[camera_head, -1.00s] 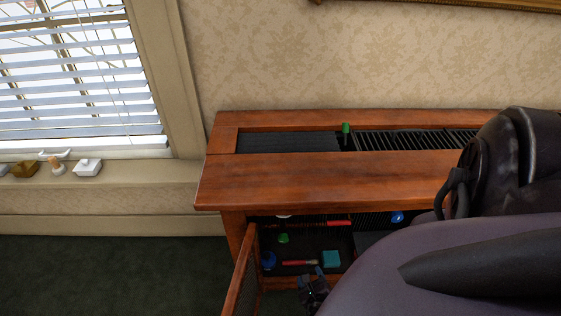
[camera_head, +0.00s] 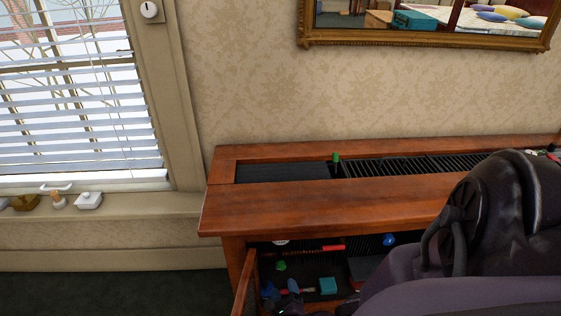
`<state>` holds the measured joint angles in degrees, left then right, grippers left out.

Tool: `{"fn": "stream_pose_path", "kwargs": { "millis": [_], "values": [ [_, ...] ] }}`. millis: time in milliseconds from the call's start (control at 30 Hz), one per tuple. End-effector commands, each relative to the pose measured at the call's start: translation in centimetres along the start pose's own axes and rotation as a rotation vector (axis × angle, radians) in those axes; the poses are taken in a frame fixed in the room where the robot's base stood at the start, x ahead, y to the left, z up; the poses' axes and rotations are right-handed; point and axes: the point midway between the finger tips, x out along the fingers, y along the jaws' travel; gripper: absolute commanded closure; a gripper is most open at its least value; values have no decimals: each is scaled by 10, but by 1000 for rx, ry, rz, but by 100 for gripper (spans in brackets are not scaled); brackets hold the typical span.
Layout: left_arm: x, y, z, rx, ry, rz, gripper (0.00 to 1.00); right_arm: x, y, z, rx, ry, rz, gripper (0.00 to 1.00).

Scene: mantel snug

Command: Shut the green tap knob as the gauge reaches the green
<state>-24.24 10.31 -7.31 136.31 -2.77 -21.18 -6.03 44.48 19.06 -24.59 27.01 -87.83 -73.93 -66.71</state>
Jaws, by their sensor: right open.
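A small green knob (camera_head: 281,265) shows inside the open cabinet, below the wooden top. A second green knob (camera_head: 336,157) stands upright by the dark grille in the top; I cannot tell which is the tap knob. A white rounded thing (camera_head: 281,242) is mostly hidden under the top's front edge. A round white dial (camera_head: 149,9) is on the window frame, too small to read. My right gripper (camera_head: 289,298) is open, low in the cabinet opening, below the inner green knob and apart from it. Its lower part is cut off by the frame. My left gripper is out of view.
My right arm covers the right side.

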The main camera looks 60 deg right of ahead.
Motion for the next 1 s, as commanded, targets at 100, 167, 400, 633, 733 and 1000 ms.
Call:
{"fn": "stream_pose_path", "kwargs": {
  "millis": [100,167,400,633,733,1000],
  "values": [
    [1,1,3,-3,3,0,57,18,0,-3,-3,1,0,37],
    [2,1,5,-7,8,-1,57,27,1,-4,-4,1,1,37],
    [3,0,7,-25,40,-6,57,67,1,-5,-5,2,1,37],
    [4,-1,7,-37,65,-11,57,91,0,-3,-2,2,1,37],
    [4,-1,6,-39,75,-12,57,95,1,-2,0,2,2,37],
    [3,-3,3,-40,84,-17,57,97,0,0,1,1,1,37]
  ]
}}
